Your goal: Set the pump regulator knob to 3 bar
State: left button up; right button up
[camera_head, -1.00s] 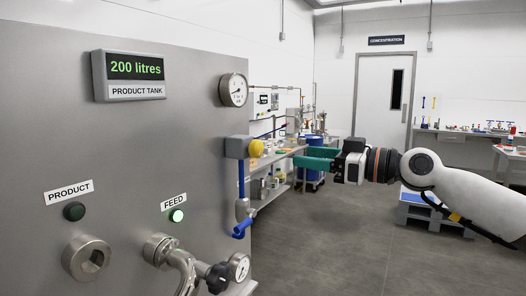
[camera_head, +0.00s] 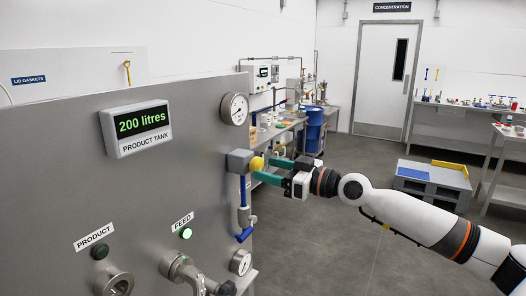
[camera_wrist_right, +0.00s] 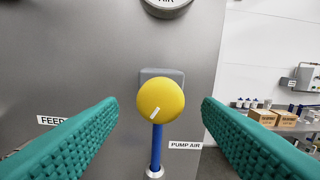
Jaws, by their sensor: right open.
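The yellow pump regulator knob (camera_head: 257,163) sits on a grey regulator body (camera_head: 239,161) at the right edge of the steel panel. In the wrist view one finger is on either side of the knob, with gaps showing. A round gauge (camera_head: 235,108) is above the knob; its reading is too small to tell. My left gripper is not in view.
A blue pipe (camera_head: 243,190) with a valve runs down below the regulator. The panel carries a "200 litres" display (camera_head: 136,128), a lit green feed lamp (camera_head: 186,233) and pipe fittings.

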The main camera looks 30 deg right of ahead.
jog(key=shift+p+x, duration=0.5)
jog(key=shift+x, duration=0.55)
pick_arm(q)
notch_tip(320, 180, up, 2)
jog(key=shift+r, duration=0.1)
pick_arm(e)
jog(key=shift+w+a, duration=0.1)
jog(key=shift+w, duration=0.15)
jog(key=c, duration=1)
